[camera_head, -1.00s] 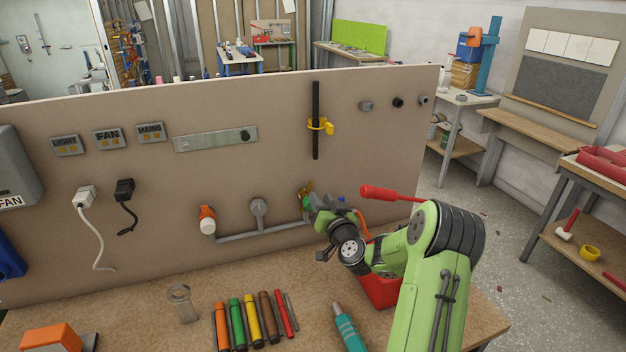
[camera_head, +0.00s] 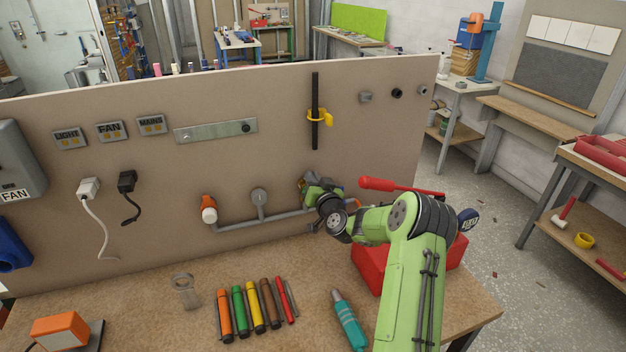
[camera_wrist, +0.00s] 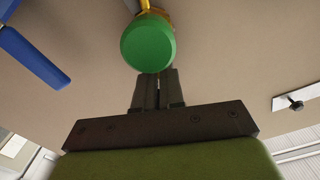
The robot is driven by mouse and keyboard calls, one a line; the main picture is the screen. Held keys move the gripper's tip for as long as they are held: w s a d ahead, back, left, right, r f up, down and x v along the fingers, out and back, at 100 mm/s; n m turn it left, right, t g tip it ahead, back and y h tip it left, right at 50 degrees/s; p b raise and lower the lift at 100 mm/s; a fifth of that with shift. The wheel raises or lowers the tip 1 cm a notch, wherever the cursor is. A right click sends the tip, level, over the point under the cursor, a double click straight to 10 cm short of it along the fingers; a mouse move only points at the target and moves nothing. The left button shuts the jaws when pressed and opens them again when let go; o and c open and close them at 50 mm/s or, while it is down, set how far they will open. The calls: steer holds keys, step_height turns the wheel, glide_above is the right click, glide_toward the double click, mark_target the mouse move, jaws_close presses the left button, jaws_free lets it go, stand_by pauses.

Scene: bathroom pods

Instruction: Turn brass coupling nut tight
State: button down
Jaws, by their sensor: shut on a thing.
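A brass fitting (camera_wrist: 157,14) shows as a small yellow edge behind a round green knob (camera_wrist: 148,43) in the wrist view. I take it for the brass coupling nut; most of it is hidden by the knob. My gripper (camera_wrist: 158,76) has its two dark fingers close together, with the tips running in at the knob's lower edge. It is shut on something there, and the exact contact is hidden. In the head view my gripper (camera_head: 312,187) is at the board, at the right end of the grey pipe (camera_head: 265,219), and covers most of the fitting.
A blue handle (camera_wrist: 34,55) sticks out at the left in the wrist view. A red toolbox (camera_head: 368,268) stands below my arm, with a red-handled tool (camera_head: 380,185) above it. Coloured markers (camera_head: 250,310) and a teal tool (camera_head: 348,320) lie on the bench.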

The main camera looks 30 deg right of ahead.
steer(key=shift+d+m, duration=0.15)
steer(key=shift+m, duration=0.15)
steer(key=shift+s+d+f+m+b, duration=0.15)
steer(key=shift+d+f+m+b, duration=0.4)
steer(key=shift+m, duration=1.7)
steer(key=shift+s+d+f+m+b, duration=0.25)
steer(key=shift+f+m, duration=0.6)
steer(key=shift+m, duration=1.45)
steer(key=shift+d+f+m+b, duration=0.25)
steer(key=shift+d+f+m, duration=0.4)
steer(key=shift+m, duration=1.6)
steer(key=shift+a+f, duration=0.15)
steer(key=c, duration=1.2)
jaws_free()
steer(key=shift+c, duration=0.2)
